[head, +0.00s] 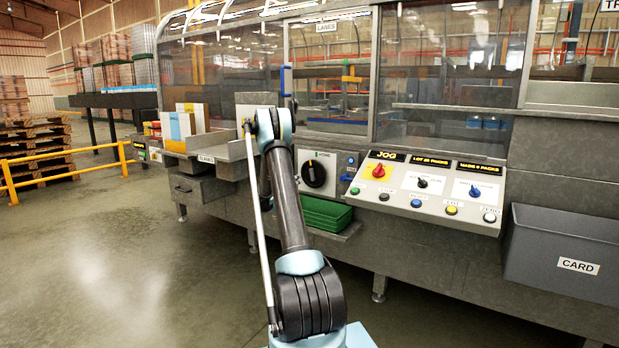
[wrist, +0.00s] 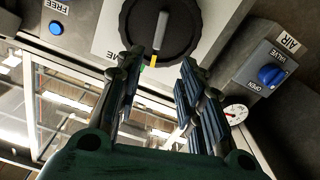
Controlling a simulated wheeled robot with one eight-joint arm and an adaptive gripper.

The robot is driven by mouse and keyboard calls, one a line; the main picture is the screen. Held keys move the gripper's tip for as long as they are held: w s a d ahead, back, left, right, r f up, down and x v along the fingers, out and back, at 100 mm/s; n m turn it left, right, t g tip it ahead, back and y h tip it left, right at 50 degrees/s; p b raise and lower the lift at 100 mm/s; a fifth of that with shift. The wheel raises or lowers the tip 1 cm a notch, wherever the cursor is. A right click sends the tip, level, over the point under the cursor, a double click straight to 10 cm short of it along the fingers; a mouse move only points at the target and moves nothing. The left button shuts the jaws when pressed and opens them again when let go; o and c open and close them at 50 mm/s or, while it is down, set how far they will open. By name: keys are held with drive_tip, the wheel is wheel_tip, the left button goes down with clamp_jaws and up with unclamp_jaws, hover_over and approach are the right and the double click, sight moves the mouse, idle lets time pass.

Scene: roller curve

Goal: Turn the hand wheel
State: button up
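The hand wheel (head: 314,174) is a round black knob on a light plate low on the machine front, just right of my arm in the head view. In the wrist view the wheel (wrist: 185,30) is at the top, with a grey bar across its face and a yellow mark near its lower edge. The plate's label is partly hidden. My gripper (wrist: 160,66) is open and empty, its two dark fingers pointing toward the wheel's lower edge. I cannot tell whether a fingertip touches it. My gripper is hidden in the head view.
A blue AIR valve knob (wrist: 271,75) and a small gauge (wrist: 236,113) sit right of the wheel in the wrist view; a blue FREE button (wrist: 56,28) is left. Floor at left is clear.

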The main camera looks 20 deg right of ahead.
sight(313, 174)
drive_tip(key=x, duration=1.6)
drive_tip(key=shift+d+r, duration=0.1)
drive_tip(key=shift+c, duration=0.6)
clamp_jaws()
